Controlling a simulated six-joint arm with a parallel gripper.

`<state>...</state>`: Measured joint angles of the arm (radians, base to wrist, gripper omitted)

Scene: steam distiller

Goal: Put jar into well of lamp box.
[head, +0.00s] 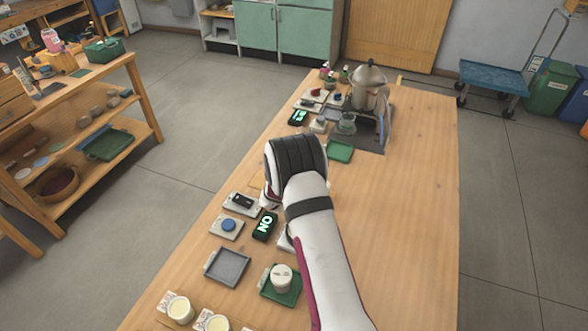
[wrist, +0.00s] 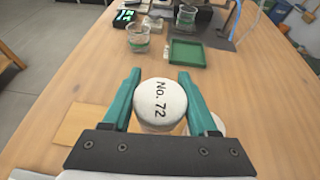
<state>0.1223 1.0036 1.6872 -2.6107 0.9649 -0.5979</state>
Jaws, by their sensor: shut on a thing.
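A jar with a white round lid marked "No. 72" (wrist: 161,98) sits between the two teal fingers of my gripper (wrist: 158,76) in the wrist view. The fingers are shut on its sides, and its lower part is mostly hidden by the gripper body. In the head view my own arm hides the fingers and this jar. I cannot tell for sure which box is the lamp box. A dark box with a lit green "ON" sign (head: 265,226) lies just below my gripper in the head view. Another lit dark box (head: 298,117) lies farther up the bench.
A metal distiller pot (head: 369,86) stands at the far end. Before it are a glass beaker (wrist: 138,38) and a green tray (head: 340,151). Nearer are a grey tray (head: 228,281) and a lidded jar (head: 281,278) on a green tray. The bench's right side is clear.

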